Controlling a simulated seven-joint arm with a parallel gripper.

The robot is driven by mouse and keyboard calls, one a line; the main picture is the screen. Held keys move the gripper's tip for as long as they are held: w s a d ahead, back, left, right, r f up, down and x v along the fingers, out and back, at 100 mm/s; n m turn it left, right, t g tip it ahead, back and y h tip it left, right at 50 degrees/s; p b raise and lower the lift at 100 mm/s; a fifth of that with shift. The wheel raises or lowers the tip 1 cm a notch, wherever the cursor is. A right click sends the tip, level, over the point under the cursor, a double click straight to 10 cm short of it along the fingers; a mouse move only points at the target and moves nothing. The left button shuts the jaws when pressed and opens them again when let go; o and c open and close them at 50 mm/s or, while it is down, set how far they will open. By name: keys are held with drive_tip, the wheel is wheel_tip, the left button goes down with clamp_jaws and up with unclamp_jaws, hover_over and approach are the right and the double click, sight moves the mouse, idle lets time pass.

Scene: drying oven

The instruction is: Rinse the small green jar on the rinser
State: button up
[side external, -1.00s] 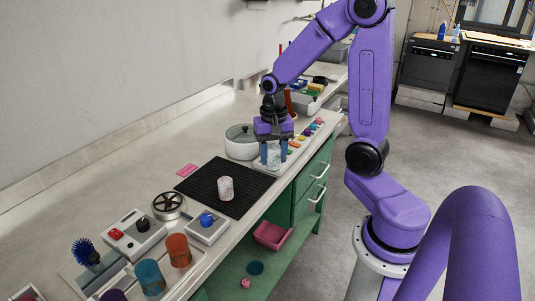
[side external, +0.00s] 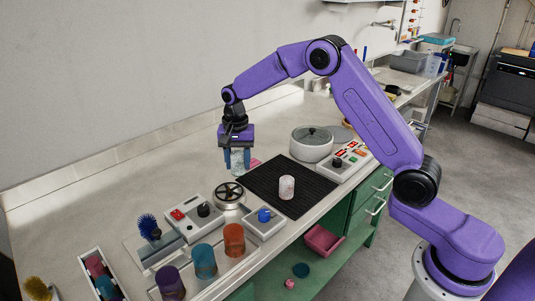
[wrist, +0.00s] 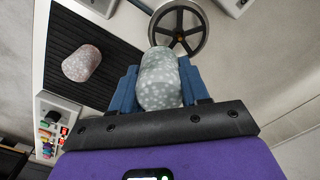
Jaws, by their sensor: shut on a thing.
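My gripper (side external: 237,163) is shut on a small grey-green jar (side external: 237,161) with pale spots. In the wrist view the jar (wrist: 159,80) sits between the two blue fingers (wrist: 158,88). It is held above the counter, near the rinser. I cannot tell which end of the jar is its mouth. The rinser (side external: 229,193) is a round metal ring with spokes on a low base. In the wrist view the rinser (wrist: 179,27) lies just beyond the jar, a little to the right.
A pale pinkish spotted jar (side external: 287,187) stands on the black mat (side external: 262,178). Boxes with a red button (side external: 177,214) and a blue knob (side external: 264,215) flank the rinser. Coloured cups (side external: 204,260) stand in front. A lidded pot (side external: 312,145) stands behind the mat.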

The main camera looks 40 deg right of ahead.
drive_tip(key=w+a, duration=0.1)
drive_tip(key=w+a+f, duration=0.1)
drive_tip(key=shift+a+f, duration=0.2)
drive_tip(key=shift+a, duration=0.15)
drive_tip(key=shift+f, duration=1.4)
drive_tip(key=shift+f, duration=0.1)
drive_tip(key=shift+f, duration=0.9)
drive_tip(key=shift+f, duration=0.85)
idle(3.3)
drive_tip(key=shift+r, duration=1.95)
